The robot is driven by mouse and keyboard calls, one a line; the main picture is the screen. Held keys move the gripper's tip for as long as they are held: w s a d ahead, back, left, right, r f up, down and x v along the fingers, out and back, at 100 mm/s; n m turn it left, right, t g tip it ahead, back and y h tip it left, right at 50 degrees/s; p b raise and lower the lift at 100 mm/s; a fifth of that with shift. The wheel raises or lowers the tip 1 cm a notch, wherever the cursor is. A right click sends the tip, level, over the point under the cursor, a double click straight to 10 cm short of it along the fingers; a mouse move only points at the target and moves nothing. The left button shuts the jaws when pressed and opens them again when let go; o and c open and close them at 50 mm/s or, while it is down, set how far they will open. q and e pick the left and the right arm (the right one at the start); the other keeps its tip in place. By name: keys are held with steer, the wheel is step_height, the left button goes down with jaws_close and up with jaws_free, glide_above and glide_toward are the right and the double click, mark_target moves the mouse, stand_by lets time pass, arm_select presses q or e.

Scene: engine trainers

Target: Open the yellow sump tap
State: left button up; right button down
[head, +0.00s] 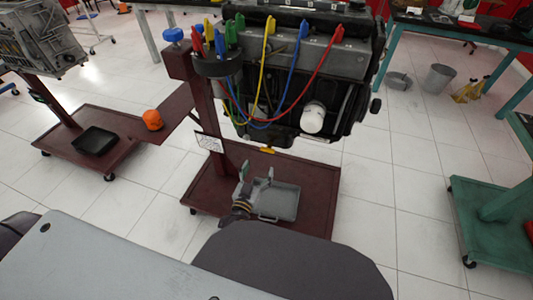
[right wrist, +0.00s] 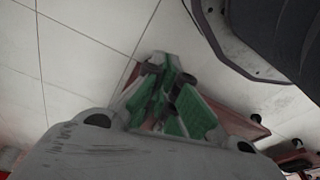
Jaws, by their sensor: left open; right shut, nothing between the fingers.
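The yellow sump tap (head: 267,150) shows small under the engine (head: 310,100) in the head view; I cannot tell the angle of its handle. My left gripper (head: 257,172) is open and empty, fingers pointing up, below the tap and apart from it in the picture. My right gripper (right wrist: 160,62) fills the middle of the right wrist view, its green-padded fingers shut with nothing between them. It is not seen in the head view.
A grey drain pan (head: 285,204) sits on the dark red stand base (head: 318,217), beside my left gripper. The stand post (head: 204,105) rises left of the engine. Coloured leads hang over the engine front. A green stand (head: 490,225) is at the right.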

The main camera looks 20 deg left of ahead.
mark_target(267, 151)
arm_select(q)
steer(key=shift+w+d+b, duration=0.15)
steer(key=shift+w+b, duration=0.7)
steer(key=shift+w, duration=4.1)
arm_select(e)
steer(key=shift+s+a+r, duration=0.1)
steer(key=shift+a+r, duration=0.1)
steer(key=shift+r, duration=0.7)
steer(key=shift+s+a+r, duration=0.1)
steer(key=shift+a+r, duration=0.15)
steer(key=shift+r, duration=0.7)
steer(key=shift+s+a+r, duration=0.1)
steer(key=shift+a+r, duration=0.1)
steer(key=shift+r, duration=0.7)
arm_select(q)
steer(key=shift+c, duration=0.4)
arm_select(e)
steer(key=shift+w, duration=0.2)
arm_select(q)
steer(key=c, duration=0.9)
arm_select(e)
steer(key=shift+w, duration=0.25)
